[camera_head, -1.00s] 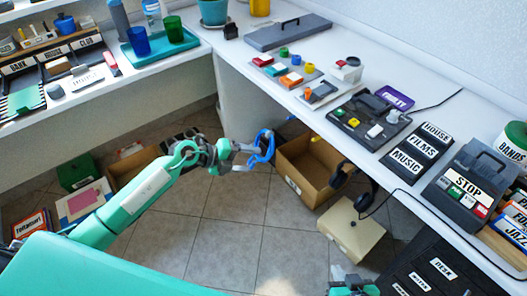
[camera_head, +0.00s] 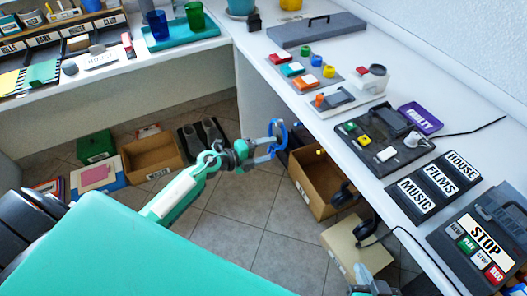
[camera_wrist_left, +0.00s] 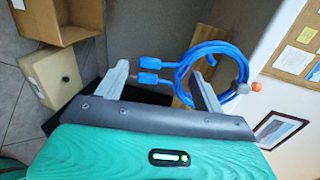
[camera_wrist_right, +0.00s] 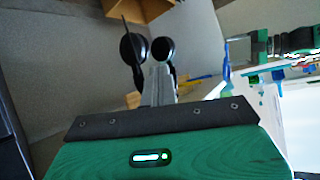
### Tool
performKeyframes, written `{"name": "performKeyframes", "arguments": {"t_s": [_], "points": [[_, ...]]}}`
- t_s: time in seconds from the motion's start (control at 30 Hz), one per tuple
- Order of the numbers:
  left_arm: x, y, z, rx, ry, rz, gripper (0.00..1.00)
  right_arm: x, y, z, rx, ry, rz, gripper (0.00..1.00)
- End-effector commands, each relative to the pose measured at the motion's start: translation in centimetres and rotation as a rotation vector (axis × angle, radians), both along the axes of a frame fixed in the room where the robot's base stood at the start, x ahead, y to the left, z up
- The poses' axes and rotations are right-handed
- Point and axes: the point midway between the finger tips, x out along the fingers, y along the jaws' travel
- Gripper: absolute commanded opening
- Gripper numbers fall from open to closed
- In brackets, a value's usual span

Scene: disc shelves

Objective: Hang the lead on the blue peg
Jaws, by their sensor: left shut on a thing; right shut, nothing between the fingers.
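The lead is a blue coiled loop (camera_head: 277,136) at my left gripper (camera_head: 262,148), held in the air beside the right-hand desk's edge. In the left wrist view the lead (camera_wrist_left: 187,66) passes between the fingers of my left gripper (camera_wrist_left: 165,82), its two blue plugs hanging to the left and its coil to the right. A grey piece with an orange end (camera_wrist_left: 256,87) shows by the coil; I cannot tell whether they touch. I cannot make out a blue peg apart from the lead. My right gripper (camera_wrist_right: 160,85) is shut and empty, low by the right-hand desk (camera_head: 372,287).
Black headphones (camera_head: 362,215) hang beside the right-hand desk, near my right gripper. An open cardboard box (camera_head: 318,200) and a beige box (camera_head: 350,250) stand below on the floor. The desk top (camera_head: 310,120) carries several panels and labelled boxes. Floor in the middle is clear.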

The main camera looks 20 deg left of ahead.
Motion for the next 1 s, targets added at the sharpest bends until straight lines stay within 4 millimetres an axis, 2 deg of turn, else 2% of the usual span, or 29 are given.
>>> {"name": "performKeyframes", "arguments": {"t_s": [0.5, 1.0], "points": [[2.5, -2.0, -0.3, -0.001, -0.001, -0.001, 0.46, 0.2, 1.4, 0.0, 0.060, -0.091, 0.007, 0.00], [4.9, -3.9, -0.5, -0.001, -0.002, -0.001, 0.46, 0.6, 2.9, 1.0, 0.144, -0.238, 0.004, 0.00]]}}
